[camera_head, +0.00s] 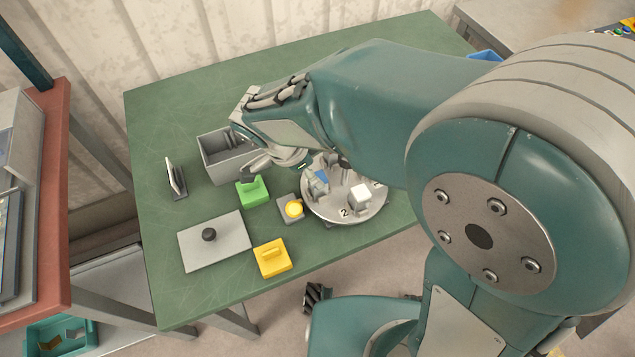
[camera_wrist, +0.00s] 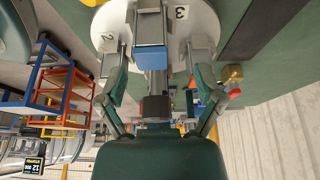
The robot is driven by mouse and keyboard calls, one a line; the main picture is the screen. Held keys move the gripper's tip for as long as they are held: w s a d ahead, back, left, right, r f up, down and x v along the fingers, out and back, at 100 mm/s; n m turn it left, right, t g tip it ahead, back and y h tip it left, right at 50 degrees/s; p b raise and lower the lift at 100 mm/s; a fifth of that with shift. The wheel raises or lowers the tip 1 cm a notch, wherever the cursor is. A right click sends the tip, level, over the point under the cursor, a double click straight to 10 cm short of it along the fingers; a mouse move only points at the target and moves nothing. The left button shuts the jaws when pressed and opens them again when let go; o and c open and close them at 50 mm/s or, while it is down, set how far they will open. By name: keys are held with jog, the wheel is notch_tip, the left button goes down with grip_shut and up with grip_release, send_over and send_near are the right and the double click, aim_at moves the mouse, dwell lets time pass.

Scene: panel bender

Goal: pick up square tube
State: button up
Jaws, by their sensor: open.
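A round grey turntable (camera_head: 342,211) with numbered places stands on the green table, partly hidden by my arm. In the wrist view the turntable (camera_wrist: 204,18) shows the numbers 2 and 3. My gripper (camera_wrist: 154,58) is open over it, with its two fingers apart. Between the fingers stand a grey metal piece (camera_wrist: 150,22) and a blue block (camera_wrist: 152,59); I cannot tell whether the fingers touch them. The grey piece may be the square tube, but its shape is not clear. A pale cube-like piece (camera_head: 360,199) sits near number 2.
On the green table (camera_head: 160,115) are a grey open bin (camera_head: 216,165), a green block (camera_head: 252,191), a yellow block (camera_head: 272,258), a grey plate with a black knob (camera_head: 213,241), a yellow button (camera_head: 294,208) and an upright plate (camera_head: 175,178). The table's back left is clear.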

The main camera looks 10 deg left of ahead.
aim_at(316, 194)
jog(key=x, duration=0.5)
jog(key=shift+s+d, duration=0.1)
jog(key=shift+s, duration=0.25)
grip_shut()
